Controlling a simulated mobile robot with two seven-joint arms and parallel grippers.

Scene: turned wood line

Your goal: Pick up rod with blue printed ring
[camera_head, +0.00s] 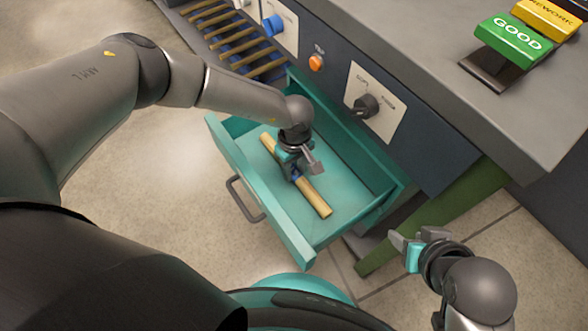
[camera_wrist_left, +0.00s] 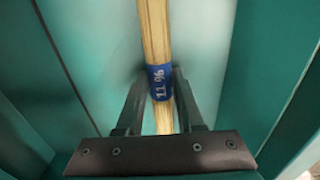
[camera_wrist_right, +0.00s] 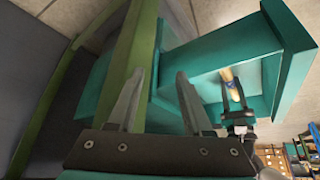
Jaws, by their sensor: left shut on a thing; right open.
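The wooden rod (camera_head: 315,197) lies lengthwise inside an open teal drawer (camera_head: 232,165). Its blue printed ring (camera_wrist_left: 160,82), marked with white characters, shows in the left wrist view. My left gripper (camera_head: 297,172) reaches down into the drawer and is shut on the rod at the blue ring, one finger on each side. In the head view the gripper partly hides the ring. The rod also shows in the right wrist view (camera_wrist_right: 227,75). My right gripper (camera_head: 408,248) is open and empty, outside the drawer to the right; its fingers also show in the right wrist view (camera_wrist_right: 155,100).
The drawer's handle (camera_head: 242,198) faces left. Above the drawer are an orange button (camera_head: 316,63) and a black rotary knob (camera_head: 366,105) on the machine front. A green leg (camera_head: 430,215) stands near my right gripper. Green GOOD (camera_head: 515,40) and yellow REWORK (camera_head: 548,17) signs stand on the worktop.

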